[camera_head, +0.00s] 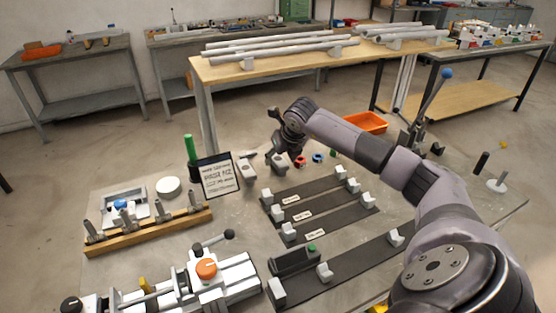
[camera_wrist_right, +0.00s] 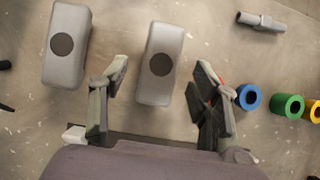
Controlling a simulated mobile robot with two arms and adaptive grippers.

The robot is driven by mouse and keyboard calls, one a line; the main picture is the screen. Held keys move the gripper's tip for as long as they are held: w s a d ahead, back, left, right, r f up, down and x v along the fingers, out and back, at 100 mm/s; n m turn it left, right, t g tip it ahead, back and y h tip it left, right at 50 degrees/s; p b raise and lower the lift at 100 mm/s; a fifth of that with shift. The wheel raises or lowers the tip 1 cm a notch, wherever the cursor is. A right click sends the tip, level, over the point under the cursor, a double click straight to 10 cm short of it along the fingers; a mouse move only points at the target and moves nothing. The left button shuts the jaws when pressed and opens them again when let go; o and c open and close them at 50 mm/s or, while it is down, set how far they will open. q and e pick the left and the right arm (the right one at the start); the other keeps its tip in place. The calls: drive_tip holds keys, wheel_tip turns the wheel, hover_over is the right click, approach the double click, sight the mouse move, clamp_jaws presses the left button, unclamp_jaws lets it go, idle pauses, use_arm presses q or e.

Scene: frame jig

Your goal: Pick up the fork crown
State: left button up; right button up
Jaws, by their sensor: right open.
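Two grey rounded blocks, each with a dark round spot on top, look like fork crowns. One fork crown (camera_wrist_right: 160,62) lies ahead of and between the fingers of my right gripper (camera_wrist_right: 161,74) in the wrist view. It also shows in the head view (camera_head: 281,162), partly under the gripper (camera_head: 282,150). The other block (camera_wrist_right: 66,44) lies to its left, outside the fingers, and shows in the head view (camera_head: 246,168) beside the sign. My right gripper is open and empty, pointing down above the table. My left gripper is not in view.
Blue (camera_wrist_right: 248,97), green (camera_wrist_right: 288,106) and yellow rings lie to the right of the gripper. A grey stepped pin (camera_wrist_right: 261,20) lies farther off. A written sign (camera_head: 217,175) stands left of the blocks. Dark jig strips (camera_head: 310,190) with grey supports lie in front.

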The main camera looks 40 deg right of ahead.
drive_tip(key=shift+x, duration=1.25)
drive_tip(key=shift+c, duration=0.6)
drive_tip(key=shift+r, duration=0.1)
clamp_jaws()
